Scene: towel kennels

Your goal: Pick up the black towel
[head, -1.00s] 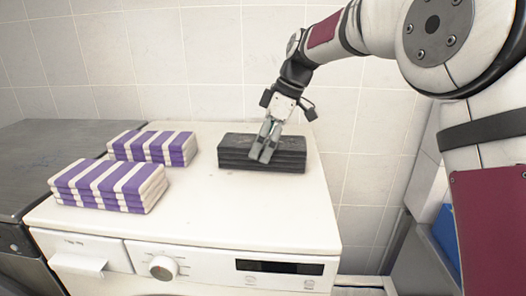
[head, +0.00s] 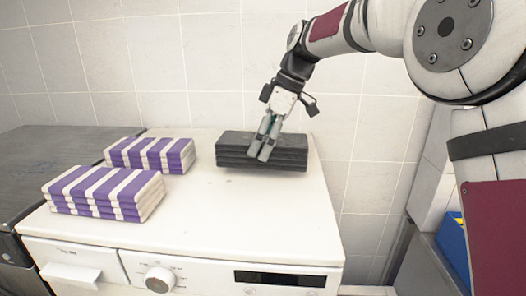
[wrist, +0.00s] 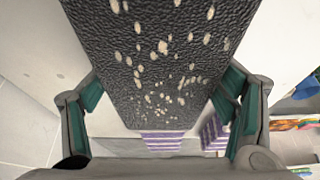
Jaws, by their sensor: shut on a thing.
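The black towel (head: 292,153) is a folded dark stack at the back right of the white washing machine top in the head view. My gripper (head: 264,149) reaches down over it from above, with one finger side in front of its near face. In the wrist view, the towel (wrist: 150,60), dark and textured with pale specks, fills the middle between the two teal-padded fingers. My gripper (wrist: 165,115) is shut on the towel. I cannot tell clearly whether there is a gap under the towel.
Two purple-and-white striped folded towels, one nearer (head: 105,192) and one farther (head: 150,154), lie on the left of the washing machine (head: 235,225). A tiled wall stands close behind. A blue bin (head: 452,243) is at the right. The machine top's front middle is clear.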

